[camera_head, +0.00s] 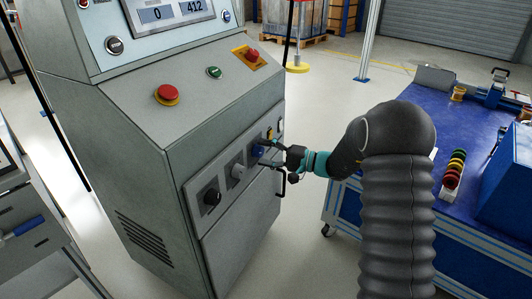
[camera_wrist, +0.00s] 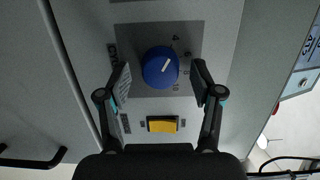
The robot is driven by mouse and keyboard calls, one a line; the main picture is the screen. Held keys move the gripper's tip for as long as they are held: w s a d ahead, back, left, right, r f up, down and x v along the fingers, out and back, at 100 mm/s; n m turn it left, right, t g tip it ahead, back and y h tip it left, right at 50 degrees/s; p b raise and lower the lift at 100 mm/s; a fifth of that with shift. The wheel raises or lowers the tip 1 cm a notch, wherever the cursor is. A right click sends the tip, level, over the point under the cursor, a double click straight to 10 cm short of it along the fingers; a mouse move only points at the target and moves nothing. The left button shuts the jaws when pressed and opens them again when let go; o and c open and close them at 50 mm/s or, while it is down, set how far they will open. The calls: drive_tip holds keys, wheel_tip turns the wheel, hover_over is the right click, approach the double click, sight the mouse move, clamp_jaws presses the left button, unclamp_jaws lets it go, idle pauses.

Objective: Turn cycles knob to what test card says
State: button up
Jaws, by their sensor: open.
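A blue round knob (camera_wrist: 160,68) with a white pointer line sits on a dark grey dial plate (camera_wrist: 190,35) with small marks around it. The pointer tilts toward the upper right in the wrist view. In the head view the blue knob (camera_head: 257,150) is the farthest of three knobs on the cabinet's front. My gripper (camera_wrist: 160,82) is open, with one finger on each side of the blue knob and visible gaps to it. In the head view my gripper (camera_head: 275,156) is at the knob panel.
A yellow rocker switch (camera_wrist: 162,125) is beside the blue knob. A white knob (camera_head: 237,171) and a black knob (camera_head: 211,197) are on the same panel. A black handle (camera_head: 280,183) is close to my gripper. A blue workbench (camera_head: 460,120) stands at right.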

drive_tip(key=c, duration=1.1)
drive_tip(key=shift+c, duration=0.2)
drive_tip(key=shift+f, duration=0.1)
drive_tip(key=m+b, duration=0.1)
drive_tip(key=m, duration=0.2)
drive_tip(key=shift+s, duration=0.1)
drive_tip(key=m+y, duration=0.1)
drive_tip(key=m, duration=0.4)
drive_tip(key=shift+f+t, duration=0.1)
drive_tip(key=shift+t, duration=0.2)
